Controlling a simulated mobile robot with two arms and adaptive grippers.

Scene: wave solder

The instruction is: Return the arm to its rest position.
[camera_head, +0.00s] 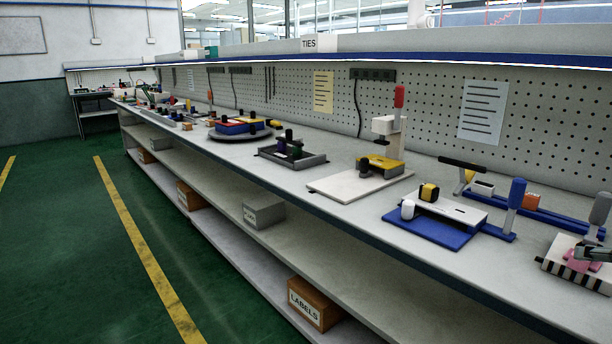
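My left gripper and arm are not in view.
A long grey workbench (325,213) runs along a pegboard wall (430,115). A blue fixture (436,228), a white press stand (345,183) and a round turntable (240,136) stand on it. Shelves below hold a LABELS box (312,305). The green floor (65,250) at left is clear.

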